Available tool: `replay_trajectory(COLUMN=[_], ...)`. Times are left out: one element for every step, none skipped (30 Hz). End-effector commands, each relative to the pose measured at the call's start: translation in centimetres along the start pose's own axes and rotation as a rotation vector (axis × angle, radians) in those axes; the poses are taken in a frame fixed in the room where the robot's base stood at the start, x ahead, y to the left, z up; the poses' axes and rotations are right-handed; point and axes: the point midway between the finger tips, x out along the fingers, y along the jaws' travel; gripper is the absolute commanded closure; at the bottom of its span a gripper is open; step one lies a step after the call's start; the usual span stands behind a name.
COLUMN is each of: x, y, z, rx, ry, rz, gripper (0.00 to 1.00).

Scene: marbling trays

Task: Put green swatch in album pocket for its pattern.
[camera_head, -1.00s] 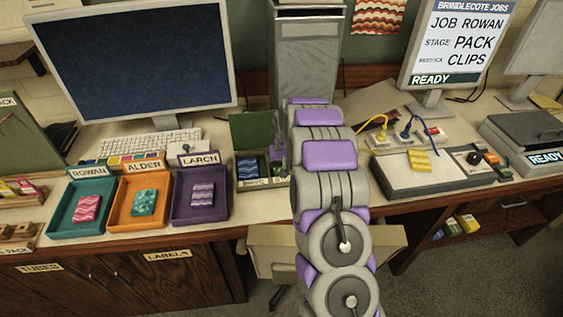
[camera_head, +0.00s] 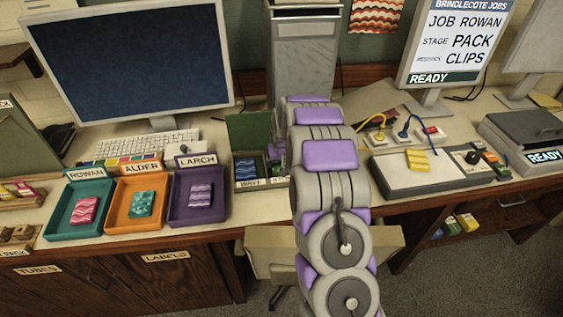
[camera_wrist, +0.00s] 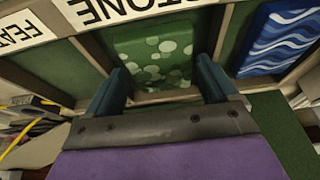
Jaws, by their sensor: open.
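The green swatch (camera_wrist: 152,52), with pale round stone-like spots, lies flat in an album pocket whose partly visible upside-down label reads "…TONE". My gripper (camera_wrist: 162,72) is open, with one teal finger to each side of the swatch's near part. I cannot tell whether the fingers touch it. The album (camera_head: 246,186) stands open on the desk, left of my arm. A blue wave-patterned swatch (camera_wrist: 280,40) lies in the neighbouring pocket. In the head view my arm hides most of the gripper and part of the album.
The Rowan tray (camera_head: 61,229), Alder tray (camera_head: 118,222) and Larch tray (camera_head: 181,211) each hold one swatch, left of the album. A grey bin (camera_head: 304,50) stands behind my arm. A grey device (camera_head: 415,180) with a yellow block is to the right.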

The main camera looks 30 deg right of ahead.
Motion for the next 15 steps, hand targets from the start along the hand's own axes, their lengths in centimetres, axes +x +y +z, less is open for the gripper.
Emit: replay_trajectory(x=[-0.8, -1.2, -1.8, -2.3, -2.8, -3.6, -4.2, -4.8, -5.6, -6.2, -6.8, -7.7, -8.3, -8.9, -9.5], y=[0.0, 0.0, 0.0, 0.0, 0.1, 0.1, 0.1, 0.1, 0.1, 0.1, 0.1, 0.1, 0.1, 0.1, 0.1], z=[-0.1, -0.1, 0.0, 0.0, 0.0, -0.1, -0.1, -0.1, -0.1, -0.1, -0.1, -0.2, -0.2, -0.2, -0.2], rx=[0.000, 0.000, 0.000, 0.000, 0.000, 0.000, 0.001, 0.000, 0.001, 0.001, 0.001, 0.001, 0.001, 0.001, 0.001], ry=[0.001, 0.001, 0.001, 0.001, 0.001, 0.002, 0.003, 0.002, 0.002, 0.002, 0.003, 0.004, 0.005, 0.006, 0.005], rz=[0.000, 0.000, 0.000, 0.000, 0.000, 0.000, 0.000, 0.000, 0.001, 0.001, 0.001, 0.001, 0.001, 0.001, 0.001], gripper=[0.14, 0.14, 0.14, 0.14, 0.14, 0.14, 0.14, 0.14, 0.14, 0.14, 0.14, 0.14, 0.14, 0.14, 0.14])
